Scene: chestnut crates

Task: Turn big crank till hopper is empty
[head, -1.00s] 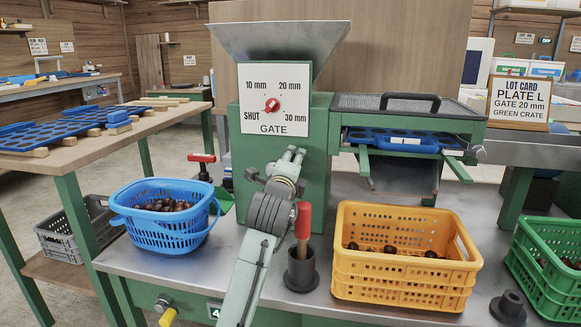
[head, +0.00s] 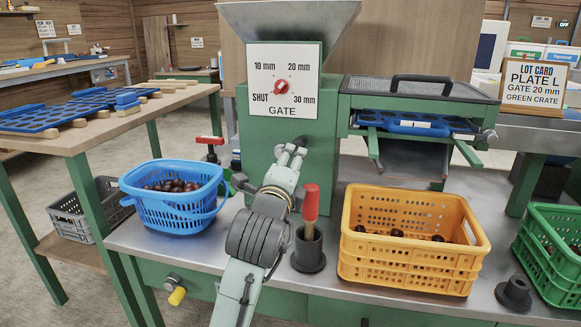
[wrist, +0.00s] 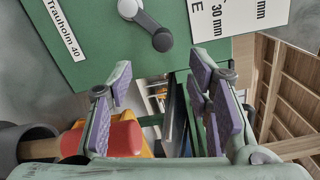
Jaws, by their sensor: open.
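The grey metal hopper (head: 287,18) tops the green machine (head: 290,150). Its inside is hidden. The gate dial (head: 282,80) below it has a red knob. In the wrist view a short grey crank-like part (wrist: 148,26) with a pale round end is mounted on the green face, beyond my fingers. I cannot tell if it is the big crank. My gripper (head: 290,155) is in front of the machine below the dial. In the wrist view its purple-padded fingers (wrist: 160,78) are open, with nothing between them. A red-handled lever (head: 210,141) stands left of the machine.
A red-handled tool (head: 311,203) stands in a black cup (head: 308,252) right beside my arm. A blue basket (head: 172,213) of chestnuts is at left. A yellow crate (head: 410,265) with a few chestnuts and a green crate (head: 545,262) are at right. A blue plate (head: 415,124) sits under the mesh.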

